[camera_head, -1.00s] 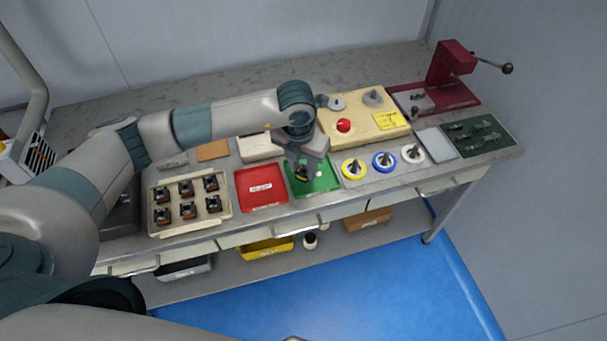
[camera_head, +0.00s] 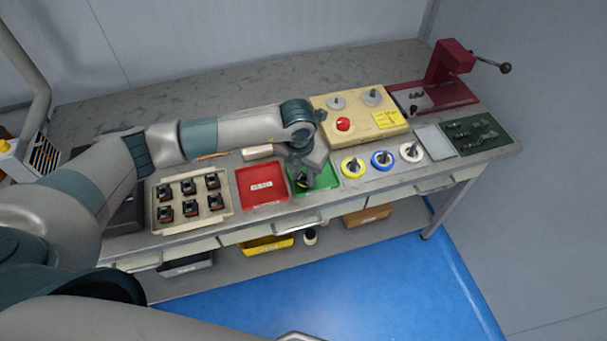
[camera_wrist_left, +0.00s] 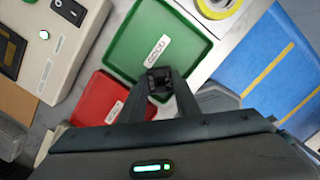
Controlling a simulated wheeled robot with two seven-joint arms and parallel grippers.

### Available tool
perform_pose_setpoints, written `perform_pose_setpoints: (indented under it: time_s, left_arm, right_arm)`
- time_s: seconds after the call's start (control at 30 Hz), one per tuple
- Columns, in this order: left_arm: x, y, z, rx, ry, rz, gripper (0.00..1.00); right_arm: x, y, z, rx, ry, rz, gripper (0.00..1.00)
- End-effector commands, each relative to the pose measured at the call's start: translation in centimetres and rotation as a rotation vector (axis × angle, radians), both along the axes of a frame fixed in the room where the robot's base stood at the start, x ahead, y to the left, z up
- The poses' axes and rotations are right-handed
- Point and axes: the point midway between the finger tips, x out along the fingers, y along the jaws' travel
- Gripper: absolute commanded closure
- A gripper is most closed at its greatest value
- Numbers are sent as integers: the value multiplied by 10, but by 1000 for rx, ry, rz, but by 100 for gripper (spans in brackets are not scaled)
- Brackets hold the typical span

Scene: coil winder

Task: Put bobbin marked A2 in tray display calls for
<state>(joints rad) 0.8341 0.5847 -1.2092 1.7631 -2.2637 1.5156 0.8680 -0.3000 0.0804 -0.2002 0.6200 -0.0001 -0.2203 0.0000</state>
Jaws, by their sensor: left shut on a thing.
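My left gripper (camera_head: 302,183) is over the near left part of the green tray (camera_head: 327,180). It is shut on a small dark bobbin (camera_wrist_left: 158,82), whose marking I cannot read. In the left wrist view the fingertips and the bobbin are over the green tray's edge (camera_wrist_left: 196,73), on the side by its label. The red tray (camera_head: 262,197) is to the left, with a white label and nothing in it. A pale box with a dark screen (camera_wrist_left: 8,50) shows in the left wrist view; its screen text is unreadable. My right gripper is out of view.
A beige tray (camera_head: 229,207) with several dark coils stands at the left. Yellow, blue and white ringed spools (camera_head: 353,168) are right of the green tray. A beige machine (camera_head: 345,105) with a red knob is behind them.

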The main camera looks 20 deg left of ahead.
Motion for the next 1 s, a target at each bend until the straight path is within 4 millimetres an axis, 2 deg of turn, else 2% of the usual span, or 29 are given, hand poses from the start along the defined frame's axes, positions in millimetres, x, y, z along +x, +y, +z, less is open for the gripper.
perform_pose_setpoints:
  time_s: [0.03, 0.07, 0.53, 0.6, 0.77, 1.0]
  left_arm:
    - [0, 0, -3, 0, 0, 0, 96]
    - [0, 0, -1, 0, 0, 0, 64]
    - [0, 0, 3, 0, 0, 0, 63]
    - [0, 0, 6, 0, -2, 0, 63]
    - [-2, 1, 24, -1, -5, 0, 63]
    - [-7, 1, 66, -2, -5, -2, 63]
  right_arm:
    - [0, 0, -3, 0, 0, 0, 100]
    - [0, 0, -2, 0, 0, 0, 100]
    - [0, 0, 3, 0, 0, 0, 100]
    - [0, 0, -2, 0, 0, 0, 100]
    - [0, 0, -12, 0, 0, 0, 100]
    - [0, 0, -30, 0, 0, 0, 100]
